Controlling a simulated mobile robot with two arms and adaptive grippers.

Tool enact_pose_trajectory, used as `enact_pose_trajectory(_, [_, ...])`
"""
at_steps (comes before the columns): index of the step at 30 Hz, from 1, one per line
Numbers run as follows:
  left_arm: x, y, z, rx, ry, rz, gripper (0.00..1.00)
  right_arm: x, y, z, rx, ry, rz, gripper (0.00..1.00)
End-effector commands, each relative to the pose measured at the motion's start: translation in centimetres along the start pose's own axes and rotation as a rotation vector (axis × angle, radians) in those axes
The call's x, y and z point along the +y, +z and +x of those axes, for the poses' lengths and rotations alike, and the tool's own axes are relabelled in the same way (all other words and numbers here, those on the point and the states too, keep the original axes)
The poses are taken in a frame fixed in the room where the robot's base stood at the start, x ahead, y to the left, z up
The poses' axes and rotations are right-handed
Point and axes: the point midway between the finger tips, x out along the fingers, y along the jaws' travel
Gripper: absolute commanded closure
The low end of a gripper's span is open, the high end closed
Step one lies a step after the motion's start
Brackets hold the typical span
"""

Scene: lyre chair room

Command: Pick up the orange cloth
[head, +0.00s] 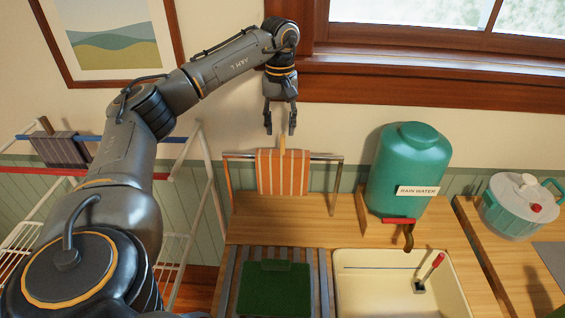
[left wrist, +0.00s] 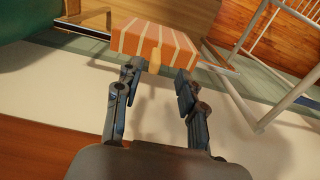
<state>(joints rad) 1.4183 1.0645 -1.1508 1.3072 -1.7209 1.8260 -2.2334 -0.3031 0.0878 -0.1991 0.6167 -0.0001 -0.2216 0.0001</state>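The orange cloth (head: 283,174), with pale stripes, hangs over a metal rail (head: 326,157) on the wooden counter against the wall. A small light wooden piece (head: 282,144) sticks up at its top edge. My left gripper (head: 280,131) points down just above the cloth, its two fingers apart and nothing held. In the left wrist view the cloth (left wrist: 157,42) lies beyond the open fingertips (left wrist: 158,76), with the wooden piece (left wrist: 154,62) showing between them. I cannot tell whether the fingers touch it. My right gripper is not in view.
A green rain water tank (head: 408,165) stands right of the rail, above a cream sink (head: 370,298). A slatted rack with a green item (head: 274,290) lies in front. A white drying rack (head: 208,165) stands left. A window sill (head: 430,88) runs above.

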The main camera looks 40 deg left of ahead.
Motion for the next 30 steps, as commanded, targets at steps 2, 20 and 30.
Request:
enact_pose_trajectory(2, [0.2,-0.2,0.8,-0.004,-0.004,0.0,0.6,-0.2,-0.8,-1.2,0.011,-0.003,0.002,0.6])
enact_pose_trajectory(20, [0.5,-0.5,4.4,0.0,0.0,0.0,0.81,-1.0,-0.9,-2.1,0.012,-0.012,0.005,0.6])
enact_pose_trajectory(30, [0.5,-0.5,4.3,0.0,0.0,0.0,1.0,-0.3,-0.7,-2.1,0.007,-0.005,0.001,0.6])
